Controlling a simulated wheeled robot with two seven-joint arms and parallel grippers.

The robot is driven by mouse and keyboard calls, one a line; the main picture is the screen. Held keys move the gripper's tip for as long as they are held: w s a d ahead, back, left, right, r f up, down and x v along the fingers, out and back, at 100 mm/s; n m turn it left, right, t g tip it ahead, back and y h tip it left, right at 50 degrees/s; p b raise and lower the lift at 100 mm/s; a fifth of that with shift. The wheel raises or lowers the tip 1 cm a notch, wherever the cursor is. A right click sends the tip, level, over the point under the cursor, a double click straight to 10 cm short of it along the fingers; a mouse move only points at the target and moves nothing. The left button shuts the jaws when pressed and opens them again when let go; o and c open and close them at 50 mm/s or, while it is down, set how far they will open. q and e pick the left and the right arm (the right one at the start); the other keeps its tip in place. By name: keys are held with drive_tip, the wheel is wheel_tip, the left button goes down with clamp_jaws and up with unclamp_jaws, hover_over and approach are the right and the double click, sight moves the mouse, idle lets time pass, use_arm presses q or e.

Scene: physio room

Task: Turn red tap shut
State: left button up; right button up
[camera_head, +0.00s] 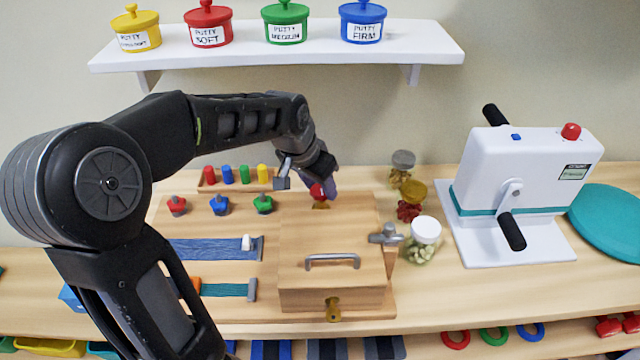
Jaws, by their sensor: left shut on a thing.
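The red tap (317,191) is a small red handle on a brass-coloured fitting (321,205) at the back of a wooden box on the bench. My left gripper (318,182) reaches down to it from the upper left and is shut on the red handle. The fingers cover part of the handle, so its exact angle is hard to tell. My right gripper is not in view.
The wooden box (300,245) has a grey handle on its front and a grey tap (387,235) at its right. Lidded jars (424,236) stand to the right, beside a white hand-crank machine (520,170). A shelf (270,50) with putty pots hangs above.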

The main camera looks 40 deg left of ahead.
use_arm(q)
drive_tip(key=shift+a+m, duration=0.1)
drive_tip(key=shift+m, duration=0.5)
drive_tip(key=shift+h, duration=0.3)
drive_tip(key=o, duration=1.4)
drive_tip(key=shift+c, duration=0.2)
drive_tip(key=v, duration=0.7)
drive_tip(key=shift+r, duration=0.4)
drive_tip(key=shift+s, duration=0.15)
